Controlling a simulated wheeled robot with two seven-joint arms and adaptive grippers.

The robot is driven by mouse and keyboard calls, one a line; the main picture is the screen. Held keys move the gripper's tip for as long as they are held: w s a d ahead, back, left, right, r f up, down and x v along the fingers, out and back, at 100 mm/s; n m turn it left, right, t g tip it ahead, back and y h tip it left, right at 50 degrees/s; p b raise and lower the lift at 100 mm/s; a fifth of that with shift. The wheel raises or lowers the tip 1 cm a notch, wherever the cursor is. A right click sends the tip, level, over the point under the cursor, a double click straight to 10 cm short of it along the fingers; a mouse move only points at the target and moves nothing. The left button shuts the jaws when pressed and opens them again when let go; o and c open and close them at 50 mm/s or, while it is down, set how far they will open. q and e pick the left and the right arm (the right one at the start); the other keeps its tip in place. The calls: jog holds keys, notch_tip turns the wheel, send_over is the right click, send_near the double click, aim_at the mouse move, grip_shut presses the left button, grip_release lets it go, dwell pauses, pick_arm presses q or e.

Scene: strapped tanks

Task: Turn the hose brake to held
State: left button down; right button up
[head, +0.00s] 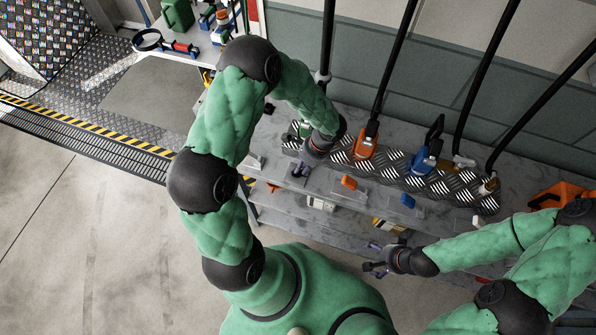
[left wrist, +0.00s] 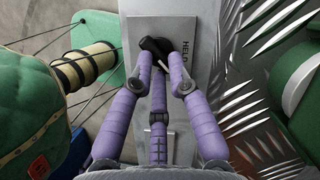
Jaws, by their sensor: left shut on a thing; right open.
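The hose brake's black handle (left wrist: 155,46) sits on a pale plate (left wrist: 200,30) in the left wrist view. Lettering beginning "HEL" runs along the plate beside the handle; the rest is hard to read. My left gripper (left wrist: 161,64), with purple fingers, is shut on the handle, and its fingers hide part of it. In the head view my left gripper (head: 300,171) is at the front edge of the grey bench, and the handle cannot be made out there. My right gripper (head: 374,258) is open and empty, low in front of the bench.
Orange (head: 349,183) and blue (head: 407,201) handles stand along the bench front, right of my left gripper. Behind them, black hoses rise from orange (head: 365,144) and blue (head: 427,157) fittings. Ribbed metal plate (left wrist: 262,110) lies close to my left fingers. Open floor (head: 90,240) lies left.

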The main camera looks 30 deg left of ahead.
pick_arm(q)
jog(key=shift+w+a+n+g+h, duration=0.15)
jog(key=shift+n+g+h, duration=0.2)
jog(key=shift+n, duration=1.05)
jog(key=shift+b, duration=0.3)
jog(key=shift+a+f+n+h, duration=0.15)
jog(key=shift+n+h, duration=0.1)
jog(key=shift+n, duration=0.45)
jog(key=c, duration=1.2)
grip_release()
jog(key=shift+r, duration=0.2)
jog(key=p+v, duration=0.5)
jog(key=v, duration=0.3)
jog(key=o, duration=0.6)
jog(key=shift+w+f, duration=0.1)
jog(key=shift+c, duration=0.2)
